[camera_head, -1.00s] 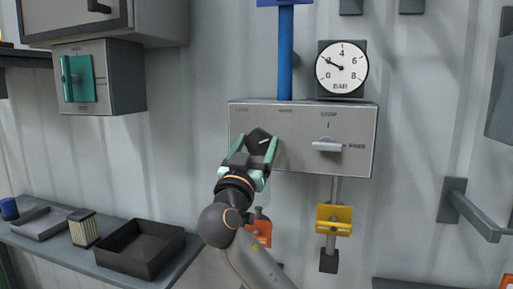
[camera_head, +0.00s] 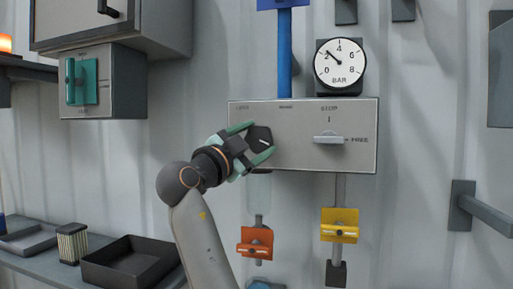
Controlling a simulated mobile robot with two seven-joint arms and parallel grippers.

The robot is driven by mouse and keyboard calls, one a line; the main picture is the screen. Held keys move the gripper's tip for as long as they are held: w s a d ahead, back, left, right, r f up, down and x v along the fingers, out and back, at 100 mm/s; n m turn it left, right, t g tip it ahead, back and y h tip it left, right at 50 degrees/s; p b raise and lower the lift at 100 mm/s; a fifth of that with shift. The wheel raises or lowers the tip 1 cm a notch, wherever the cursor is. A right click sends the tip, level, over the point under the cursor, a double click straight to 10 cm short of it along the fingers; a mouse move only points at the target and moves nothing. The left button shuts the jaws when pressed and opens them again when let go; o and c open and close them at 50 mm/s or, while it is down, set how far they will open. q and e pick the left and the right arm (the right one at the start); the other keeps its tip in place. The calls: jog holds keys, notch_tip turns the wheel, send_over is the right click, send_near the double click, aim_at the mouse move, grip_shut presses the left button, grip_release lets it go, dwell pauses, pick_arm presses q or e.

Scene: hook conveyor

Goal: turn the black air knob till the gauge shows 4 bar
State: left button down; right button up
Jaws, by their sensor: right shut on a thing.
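The black air knob (camera_head: 261,136) sits on the left part of the grey control panel (camera_head: 300,158). A short white mark shows on its face, slanting down to the right. My right gripper (camera_head: 258,141) reaches in from the lower left and is shut on the knob, one green-tipped finger above it and one below. The round white gauge (camera_head: 340,70) stands above the panel's right end. Its needle points up and left, between 2 and 4 bar, closer to 2. My left gripper is not in view.
A grey lever (camera_head: 328,138) sits on the panel right of the knob. Below hang an orange block (camera_head: 254,243) and a yellow block (camera_head: 339,226). A blue post (camera_head: 284,60) rises behind the panel. A shelf with a black tray (camera_head: 128,262) is at lower left.

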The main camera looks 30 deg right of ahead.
jog(key=m+g, duration=0.1)
jog(key=m, duration=0.2)
jog(key=shift+g+p, duration=0.35)
jog(key=shift+g, duration=0.05)
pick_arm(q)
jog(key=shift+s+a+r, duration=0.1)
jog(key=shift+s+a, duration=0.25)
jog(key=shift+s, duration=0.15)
pick_arm(e)
jog(key=shift+m+y, duration=0.3)
jog(key=shift+m, duration=0.7)
jog(key=o, duration=1)
jog(key=shift+o, duration=1.3)
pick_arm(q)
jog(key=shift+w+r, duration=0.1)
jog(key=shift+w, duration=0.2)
pick_arm(e)
jog(key=shift+a, duration=0.1)
